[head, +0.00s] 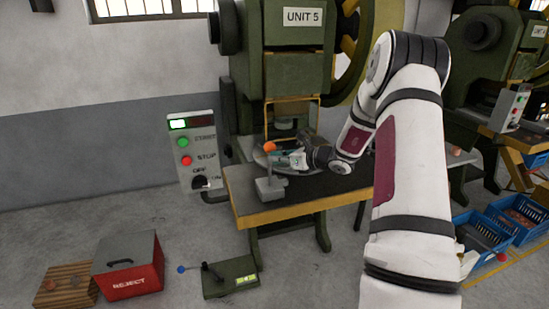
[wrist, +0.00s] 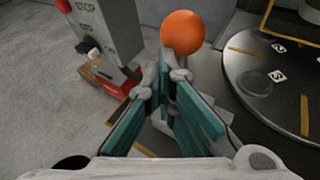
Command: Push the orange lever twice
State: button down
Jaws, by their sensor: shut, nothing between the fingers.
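The orange lever's round knob (head: 270,147) stands on top of a grey post (head: 270,187) at the front left of the press table. In the wrist view the orange knob (wrist: 182,32) is just beyond my fingertips, and its lower part is close to them. My gripper (head: 294,161) is to the right of the knob in the head view, a little below its height. In the wrist view my gripper (wrist: 171,78) has its teal-padded fingers shut with nothing between them. Whether the fingers touch the lever cannot be told.
A dark round plate (wrist: 265,75) with white labels lies to the right in the wrist view. The control box (head: 196,152) with green and red buttons stands left of the press table (head: 300,203). A red reject bin (head: 128,270) and a green pedal box (head: 231,277) are on the floor.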

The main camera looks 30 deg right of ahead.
jog(key=shift+w+d+r+b, duration=0.15)
jog(key=shift+w, duration=0.4)
jog(key=shift+w+d+r+b, duration=0.1)
jog(key=shift+w+d, duration=0.05)
jog(key=shift+w, duration=0.35)
jog(key=shift+w+d+r+b, duration=0.15)
jog(key=shift+w, duration=0.4)
dwell(1.6)
dwell(0.5)
jog(key=s+a+f, duration=0.1)
jog(key=s+a, duration=0.1)
jog(key=s, duration=0.5)
jog(key=shift+f+p, duration=0.3)
jog(key=shift+p, duration=0.1)
dwell(0.5)
jog(key=shift+s, duration=0.15)
jog(key=shift+s+a+f, duration=0.15)
jog(key=shift+s+a, duration=0.1)
jog(key=shift+s, duration=0.55)
jog(key=shift+s+a+f, duration=0.2)
jog(key=shift+s+a, duration=0.05)
jog(key=shift+s, duration=0.5)
jog(key=shift+s+a+f, duration=0.15)
jog(key=shift+s+a, duration=0.1)
jog(key=shift+s, duration=0.55)
